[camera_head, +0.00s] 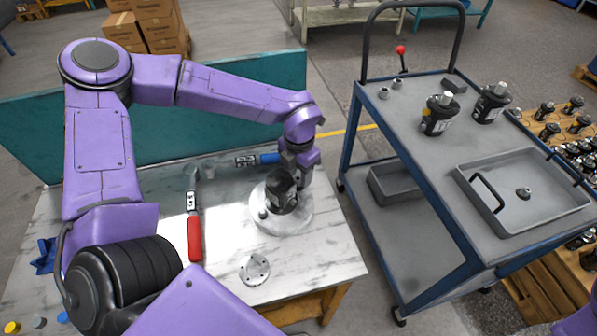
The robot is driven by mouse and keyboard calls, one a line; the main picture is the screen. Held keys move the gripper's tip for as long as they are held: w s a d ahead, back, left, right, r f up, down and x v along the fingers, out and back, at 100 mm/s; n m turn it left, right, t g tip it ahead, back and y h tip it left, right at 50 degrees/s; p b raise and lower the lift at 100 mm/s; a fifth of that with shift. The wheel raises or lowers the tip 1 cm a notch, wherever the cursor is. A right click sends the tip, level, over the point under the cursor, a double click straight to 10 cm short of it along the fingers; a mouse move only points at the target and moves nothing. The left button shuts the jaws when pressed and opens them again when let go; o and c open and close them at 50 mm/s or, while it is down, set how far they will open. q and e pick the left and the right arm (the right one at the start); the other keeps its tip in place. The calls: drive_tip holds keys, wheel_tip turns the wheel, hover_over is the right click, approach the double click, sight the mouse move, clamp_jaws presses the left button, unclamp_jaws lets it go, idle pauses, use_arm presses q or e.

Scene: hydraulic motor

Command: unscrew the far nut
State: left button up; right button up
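A black hydraulic motor (283,196) stands on a pale round fixture plate (273,228) on the workbench. A small grey nut (262,213) shows on the near-left side of the motor. The far nut cannot be made out; the far side is hidden by the motor and my gripper. My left arm reaches in from the left, and my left gripper (300,167) points down just behind and to the right of the motor. Its fingertips are largely hidden, so I cannot tell whether it is open or holds anything. My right gripper is out of view.
A red-handled tool (194,238), a blue-handled tool (268,158) and a round metal flange (254,269) lie on the bench (325,258). A blue cart (420,165) stands to the right with two motors (439,115) (490,103) and a grey tray (545,212).

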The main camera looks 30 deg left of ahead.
use_arm(q)
clamp_jaws()
drive_tip(key=n, duration=0.1)
drive_tip(key=n+b, duration=0.1)
drive_tip(key=shift+w+f+n, duration=0.1)
drive_tip(key=shift+f+n, duration=0.1)
drive_tip(key=shift+n, duration=0.2)
drive_tip(key=shift+a+r+n+b, duration=0.15)
drive_tip(key=shift+n+b, duration=0.25)
drive_tip(key=shift+n, duration=0.8)
unclamp_jaws()
